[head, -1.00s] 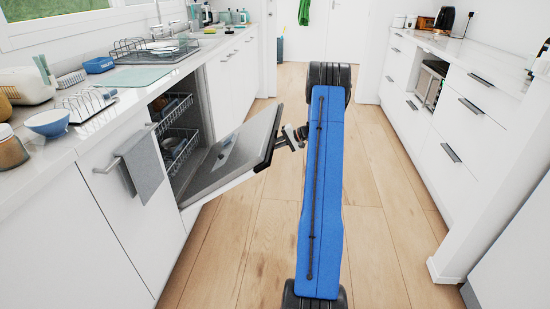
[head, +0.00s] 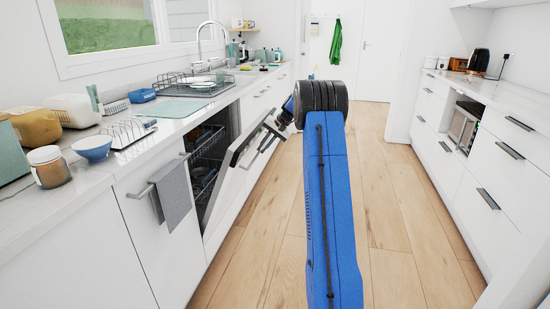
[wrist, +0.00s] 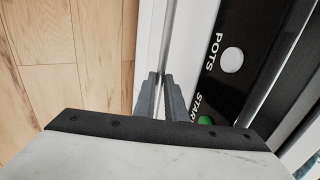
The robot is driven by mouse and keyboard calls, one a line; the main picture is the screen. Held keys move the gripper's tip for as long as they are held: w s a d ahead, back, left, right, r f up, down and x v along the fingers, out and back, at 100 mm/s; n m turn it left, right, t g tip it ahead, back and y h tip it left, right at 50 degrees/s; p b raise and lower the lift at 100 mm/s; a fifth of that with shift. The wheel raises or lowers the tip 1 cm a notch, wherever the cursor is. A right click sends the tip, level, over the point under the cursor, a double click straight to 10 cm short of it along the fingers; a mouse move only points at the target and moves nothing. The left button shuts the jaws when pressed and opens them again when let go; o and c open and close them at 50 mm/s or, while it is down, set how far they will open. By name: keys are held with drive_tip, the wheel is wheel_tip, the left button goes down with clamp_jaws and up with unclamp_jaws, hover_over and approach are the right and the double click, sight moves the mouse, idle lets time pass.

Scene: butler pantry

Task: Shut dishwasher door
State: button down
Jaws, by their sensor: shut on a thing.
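The dishwasher door (head: 228,182) is partly open on the left side of the aisle. It tilts steeply outward from the dishwasher opening, where part of a dark rack (head: 207,142) shows. My gripper (head: 268,131) is at the door's upper outer edge. In the wrist view my gripper (wrist: 158,92) is shut on the grey bar handle (wrist: 171,40) of the door. Beside it lies the black control strip (wrist: 222,85) with the words POTS and START, a white button (wrist: 232,60) and a green button (wrist: 206,120).
A grey towel (head: 173,194) hangs on a bar left of the dishwasher. The counter (head: 150,142) above holds a blue bowl (head: 91,148), a toast rack (head: 128,132) and a dish rack (head: 197,82). White drawers (head: 485,160) line the right side. The wooden floor (head: 385,200) between is clear.

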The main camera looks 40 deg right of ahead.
drive_tip(key=shift+g+h, duration=0.6)
drive_tip(key=shift+g, duration=0.1)
drive_tip(key=w+a+r, duration=0.1)
drive_tip(key=w+a, duration=0.1)
drive_tip(key=w+a+r, duration=0.2)
drive_tip(key=w, duration=0.1)
drive_tip(key=w+a+r, duration=0.2)
drive_tip(key=w+a, duration=0.1)
drive_tip(key=shift+w, duration=0.15)
drive_tip(key=shift+w+a+r, duration=0.3)
drive_tip(key=shift+w+a, duration=0.4)
drive_tip(key=shift+w, duration=0.15)
drive_tip(key=c, duration=1.8)
unclamp_jaws()
drive_tip(key=v, duration=1.7)
drive_tip(key=shift+s+d+r, duration=0.1)
drive_tip(key=shift+c, duration=0.2)
